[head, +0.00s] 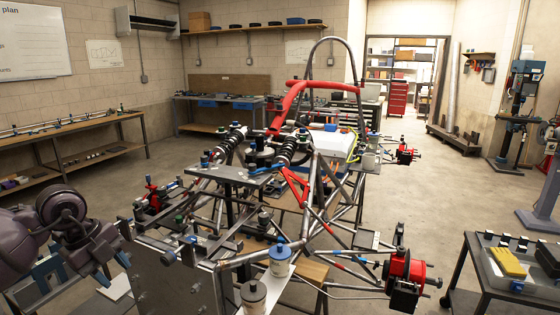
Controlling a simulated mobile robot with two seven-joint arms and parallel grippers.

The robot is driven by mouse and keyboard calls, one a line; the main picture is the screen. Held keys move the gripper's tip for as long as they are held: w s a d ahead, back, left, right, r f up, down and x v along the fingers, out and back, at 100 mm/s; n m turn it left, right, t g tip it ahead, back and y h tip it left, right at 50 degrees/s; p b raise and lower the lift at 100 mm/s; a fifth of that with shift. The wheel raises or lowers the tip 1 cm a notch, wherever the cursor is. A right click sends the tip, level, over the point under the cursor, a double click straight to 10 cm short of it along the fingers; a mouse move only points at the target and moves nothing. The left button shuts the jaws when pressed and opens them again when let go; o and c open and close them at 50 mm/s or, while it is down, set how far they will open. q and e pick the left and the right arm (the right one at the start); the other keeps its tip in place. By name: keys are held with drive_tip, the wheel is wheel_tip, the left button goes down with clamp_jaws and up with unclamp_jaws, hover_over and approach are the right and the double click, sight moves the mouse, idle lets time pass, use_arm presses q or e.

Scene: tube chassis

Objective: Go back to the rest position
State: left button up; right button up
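My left gripper (113,268) is at the lower left, at the end of my purple-grey arm. Its two blue-grey fingertips look apart, with nothing seen between them. It hangs just left of the front plate (178,282) of the tube chassis (318,195); I cannot tell whether it touches anything. The chassis fills the middle of the view, with a red upper frame (290,100), a tall roll hoop and red hubs at its right side. My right gripper is not in view.
A long workbench (85,130) runs along the left wall. A cart (490,275) with a yellow item (508,262) stands at the lower right, and a drill press (520,110) at the far right. Two lidded cups (254,296) stand at the chassis front. Floor is free at right of centre.

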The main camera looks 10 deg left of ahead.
use_arm(q)
drive_tip(key=s+d+f+t+h, duration=0.2)
drive_tip(key=d+f+h, duration=0.1)
drive_tip(key=d+h, duration=0.4)
drive_tip(key=s+d+f+t+h, duration=0.1)
drive_tip(key=d+f+t+h, duration=0.15)
drive_tip(key=d+h, duration=0.45)
drive_tip(key=s+f+n+t+y, duration=0.1)
drive_tip(key=s+f+n+y, duration=0.3)
drive_tip(key=f+n, duration=0.3)
drive_tip(key=s+a+f+n+t+y, duration=0.1)
drive_tip(key=s+f+n+t+y, duration=0.1)
drive_tip(key=s+f+n+y, duration=0.2)
drive_tip(key=s+f+n+t+y, duration=0.2)
drive_tip(key=s+f+n+y, duration=0.2)
drive_tip(key=f+n+y, duration=0.4)
wheel_tip(320, 180, down, 5)
drive_tip(key=shift+s+a+r+n+y, duration=0.15)
drive_tip(key=shift+s+a+n+y, duration=0.2)
drive_tip(key=shift+n, duration=0.85)
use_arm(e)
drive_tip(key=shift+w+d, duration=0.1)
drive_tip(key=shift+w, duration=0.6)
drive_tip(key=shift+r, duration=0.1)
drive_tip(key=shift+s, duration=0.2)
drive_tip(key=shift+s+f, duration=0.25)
